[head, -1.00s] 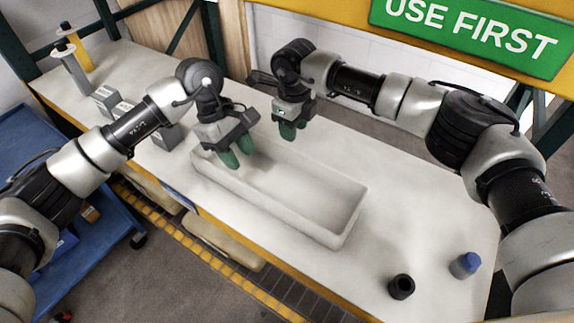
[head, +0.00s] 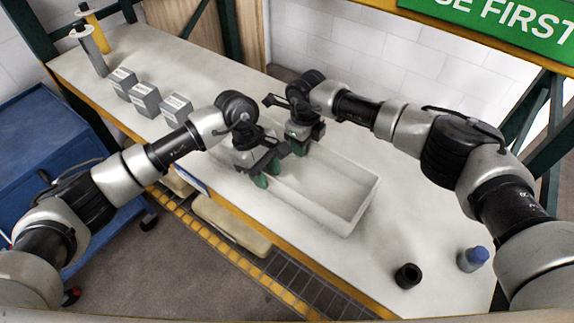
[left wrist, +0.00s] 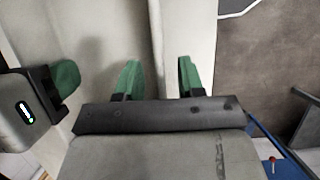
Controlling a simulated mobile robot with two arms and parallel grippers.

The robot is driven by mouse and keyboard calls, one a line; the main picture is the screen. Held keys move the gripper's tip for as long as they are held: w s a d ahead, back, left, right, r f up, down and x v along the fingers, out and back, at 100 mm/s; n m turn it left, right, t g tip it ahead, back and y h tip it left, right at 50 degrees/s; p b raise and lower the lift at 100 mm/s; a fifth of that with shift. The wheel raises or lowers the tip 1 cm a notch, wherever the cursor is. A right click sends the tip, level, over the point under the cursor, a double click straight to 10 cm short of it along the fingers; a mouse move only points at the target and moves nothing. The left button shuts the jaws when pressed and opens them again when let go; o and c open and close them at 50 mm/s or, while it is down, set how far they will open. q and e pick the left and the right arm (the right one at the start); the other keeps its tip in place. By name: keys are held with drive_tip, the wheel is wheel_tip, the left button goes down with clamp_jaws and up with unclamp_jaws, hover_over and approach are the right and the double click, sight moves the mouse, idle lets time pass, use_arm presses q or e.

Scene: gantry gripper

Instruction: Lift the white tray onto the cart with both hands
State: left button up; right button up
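The white tray (head: 352,222) is a long open box lying on the pale bench, and it looks empty. My left gripper (head: 266,174) is open at the tray's left part, by its near long wall. In the left wrist view its two green fingers (left wrist: 158,78) are apart, with the wall's rim (left wrist: 157,35) running between them. My right gripper (head: 298,145) is low at the far left part of the tray; its finger gap is hidden. One green finger of it shows in the left wrist view (left wrist: 66,78). The blue cart (head: 50,135) stands at the left.
Several grey boxes (head: 145,100) stand on the bench (head: 440,215) left of the tray. A black cup (head: 407,276) and a blue-capped bottle (head: 473,258) stand at the right end. A grey post (head: 92,50) and a yellow post are at the far left. Floor separates bench and cart.

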use_arm(q)
drive_tip(key=shift+s+d+f, duration=0.15)
drive_tip(key=shift+d+f, duration=0.05)
drive_tip(key=shift+f, duration=0.3)
use_arm(e)
drive_tip(key=shift+f, duration=0.55)
use_arm(q)
clamp_jaws()
use_arm(e)
clamp_jaws()
